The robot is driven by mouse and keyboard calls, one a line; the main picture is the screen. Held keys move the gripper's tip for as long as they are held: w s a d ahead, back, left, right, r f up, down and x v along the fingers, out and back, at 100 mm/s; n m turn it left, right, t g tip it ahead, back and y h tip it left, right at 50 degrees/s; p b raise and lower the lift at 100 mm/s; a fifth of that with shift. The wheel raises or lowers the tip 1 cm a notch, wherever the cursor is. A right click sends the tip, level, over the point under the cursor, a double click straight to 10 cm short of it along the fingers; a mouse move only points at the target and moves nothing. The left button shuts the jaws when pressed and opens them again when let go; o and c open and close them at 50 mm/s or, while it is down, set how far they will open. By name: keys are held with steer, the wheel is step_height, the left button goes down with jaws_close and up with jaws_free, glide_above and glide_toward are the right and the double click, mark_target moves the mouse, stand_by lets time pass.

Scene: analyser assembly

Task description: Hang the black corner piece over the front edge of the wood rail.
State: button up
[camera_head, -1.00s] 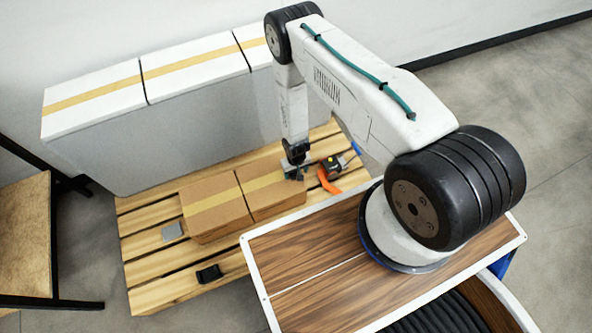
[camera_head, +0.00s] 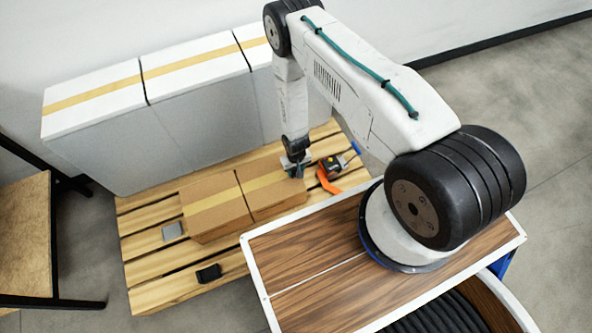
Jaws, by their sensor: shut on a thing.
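My gripper (camera_head: 297,171) is at the end of my lowered arm, by the right end of the cardboard boxes. It is shut on a small dark piece whose shape is too small and too covered to make out; I cannot tell if it is a corner piece. A black corner-like piece (camera_head: 208,273) sits on the front slat of the wooden pallet, left of the wood-topped surface and well away from my gripper. The pallet's front slat (camera_head: 165,295) is the nearest wood rail in view.
Two taped cardboard boxes (camera_head: 215,205) stand on the pallet. A grey flat piece (camera_head: 173,231) lies to their left. A black-and-yellow tool (camera_head: 332,165) and an orange item (camera_head: 328,184) lie right of my gripper. Tall white boxes (camera_head: 155,135) stand behind.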

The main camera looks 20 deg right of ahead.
steer(key=shift+r, duration=2.1)
